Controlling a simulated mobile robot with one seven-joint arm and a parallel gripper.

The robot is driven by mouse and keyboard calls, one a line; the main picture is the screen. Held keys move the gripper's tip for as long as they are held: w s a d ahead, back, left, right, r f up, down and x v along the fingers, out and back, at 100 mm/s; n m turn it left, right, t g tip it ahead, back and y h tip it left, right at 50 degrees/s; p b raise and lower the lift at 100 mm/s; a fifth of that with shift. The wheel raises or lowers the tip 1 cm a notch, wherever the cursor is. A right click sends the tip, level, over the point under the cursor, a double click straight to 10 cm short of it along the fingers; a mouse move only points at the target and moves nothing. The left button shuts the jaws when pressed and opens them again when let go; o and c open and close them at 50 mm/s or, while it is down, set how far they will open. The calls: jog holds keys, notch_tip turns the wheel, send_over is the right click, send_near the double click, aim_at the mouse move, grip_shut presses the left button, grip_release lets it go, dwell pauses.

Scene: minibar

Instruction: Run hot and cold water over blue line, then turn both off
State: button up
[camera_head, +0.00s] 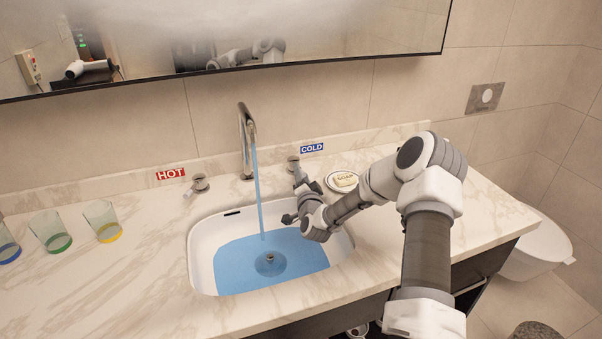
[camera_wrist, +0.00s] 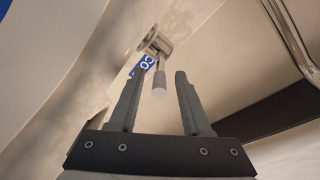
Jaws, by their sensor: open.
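A blue stream of water runs from the tall faucet (camera_head: 246,140) into the white sink (camera_head: 203,250). Blue water (camera_head: 240,268) stands in the basin around the drain; I cannot make out a separate blue line. The hot tap handle (camera_head: 200,183) is left of the faucet, by the red HOT label (camera_head: 171,174). The cold tap handle (camera_head: 293,163) is right of it, by the blue COLD label (camera_head: 312,148). My gripper (camera_head: 298,198) is open near the cold handle. In the wrist view, the cold lever (camera_wrist: 159,82) appears between my open fingers (camera_wrist: 160,74); contact is unclear.
A soap dish (camera_head: 343,181) with a bar of soap sits right of the cold tap, close to my arm. Several glasses with coloured bases (camera_head: 101,220) stand on the left counter. The mirror (camera_head: 330,35) hangs above. A toilet (camera_head: 540,245) is at the right.

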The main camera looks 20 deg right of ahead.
jog(key=shift+w+d, duration=0.15)
jog(key=shift+w, duration=0.6)
grip_shut()
dwell(1.0)
